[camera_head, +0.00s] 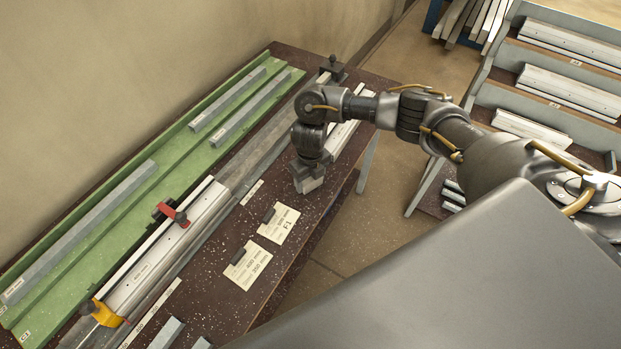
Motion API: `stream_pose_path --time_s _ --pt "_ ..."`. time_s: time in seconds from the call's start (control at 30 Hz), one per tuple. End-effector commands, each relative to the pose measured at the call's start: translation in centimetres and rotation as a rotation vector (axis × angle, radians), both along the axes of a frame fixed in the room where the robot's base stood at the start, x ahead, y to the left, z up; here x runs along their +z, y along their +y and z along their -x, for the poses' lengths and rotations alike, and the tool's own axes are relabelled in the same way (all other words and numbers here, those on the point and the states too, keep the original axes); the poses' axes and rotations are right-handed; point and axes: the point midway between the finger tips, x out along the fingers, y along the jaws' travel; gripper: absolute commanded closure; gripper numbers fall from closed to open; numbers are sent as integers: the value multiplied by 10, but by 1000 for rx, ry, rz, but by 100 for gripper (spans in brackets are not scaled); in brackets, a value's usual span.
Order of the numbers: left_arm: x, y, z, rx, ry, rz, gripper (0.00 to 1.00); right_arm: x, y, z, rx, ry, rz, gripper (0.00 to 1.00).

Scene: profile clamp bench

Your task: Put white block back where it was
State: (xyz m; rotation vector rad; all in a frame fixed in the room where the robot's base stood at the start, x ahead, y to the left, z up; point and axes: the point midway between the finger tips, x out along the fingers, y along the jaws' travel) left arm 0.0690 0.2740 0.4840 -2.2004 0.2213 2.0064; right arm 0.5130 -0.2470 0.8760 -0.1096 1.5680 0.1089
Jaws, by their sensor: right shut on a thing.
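My right gripper (308,178) reaches in from the right, pointing down over the right part of the dark speckled bench (215,270). It is shut on a small pale piece, which I take for the white block (312,185). Most of that piece is hidden by the gripper, and I cannot tell whether it touches the bench. A long pale profile (150,262) lies in the metal clamp track to the left. A red clamp handle (173,214) and a yellow stop (105,313) sit on that track. My left gripper is not in view.
Two paper cards (279,223) (248,264) with black clips lie near the bench's front edge. A green tray (120,215) with grey bars is along the wall. A black stop (332,67) stands at the far end. A rack (545,100) of profiles is at right.

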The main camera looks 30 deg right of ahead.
Motion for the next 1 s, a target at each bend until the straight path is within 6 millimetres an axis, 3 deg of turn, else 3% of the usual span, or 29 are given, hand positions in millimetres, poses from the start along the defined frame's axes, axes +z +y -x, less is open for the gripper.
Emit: stream_pose_path --time_s 0.1,0.13,0.3,0.67,1.0 --pt "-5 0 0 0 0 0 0 -5 0 0 0 0 0 62" --pt "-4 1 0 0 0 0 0 -4 0 0 0 0 0 34" --pt "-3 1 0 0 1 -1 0 -3 0 0 0 0 0 15" --pt "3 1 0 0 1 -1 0 5 0 0 0 -1 0 15" --pt "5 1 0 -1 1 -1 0 69 0 -2 4 -6 1 15"
